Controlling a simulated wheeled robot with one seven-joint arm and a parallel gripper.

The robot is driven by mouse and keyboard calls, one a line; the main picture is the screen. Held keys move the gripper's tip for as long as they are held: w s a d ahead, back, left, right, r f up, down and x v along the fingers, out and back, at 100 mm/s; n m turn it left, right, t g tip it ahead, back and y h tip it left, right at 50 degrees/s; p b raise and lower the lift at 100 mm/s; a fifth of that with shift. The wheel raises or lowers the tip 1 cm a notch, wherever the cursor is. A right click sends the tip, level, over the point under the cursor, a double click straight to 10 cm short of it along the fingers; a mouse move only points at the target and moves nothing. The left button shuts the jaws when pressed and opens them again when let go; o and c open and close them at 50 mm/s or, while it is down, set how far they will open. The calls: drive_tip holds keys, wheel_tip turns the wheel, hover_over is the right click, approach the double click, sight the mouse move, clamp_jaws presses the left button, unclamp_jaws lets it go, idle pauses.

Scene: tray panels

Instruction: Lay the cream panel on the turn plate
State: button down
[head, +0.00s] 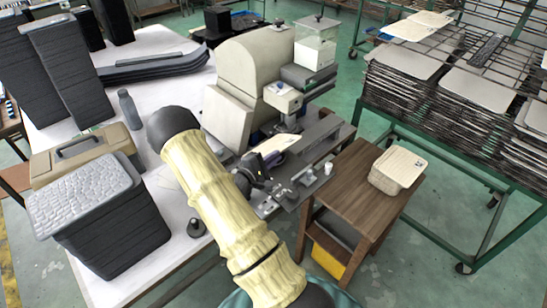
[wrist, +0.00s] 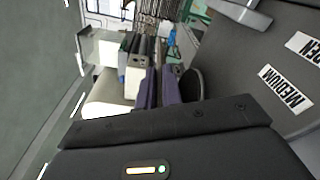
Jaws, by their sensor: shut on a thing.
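My gripper (head: 268,160) is at the front of the cream machine, its jaws closed on a cream panel (head: 280,143). The panel sticks out beyond the fingers, close under the machine's head, and looks roughly flat in the head view. In the wrist view the purple-grey fingers (wrist: 160,88) are close together, and the panel is hard to make out between them. A dark round edge (wrist: 193,84) right of the fingers may be the turn plate; I cannot tell. My arm and the machine hide much of the area around the gripper.
The cream machine (head: 250,65) stands close behind my gripper. A metal bench with small fixtures (head: 318,150) lies to its right. A wooden stand (head: 350,185) carries a stack of cream panels (head: 398,168). A green rack (head: 440,130) is at right; dark stacks (head: 100,210) are at left.

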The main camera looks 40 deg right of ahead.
idle(0.3)
drive_tip(key=c, duration=1.5)
unclamp_jaws()
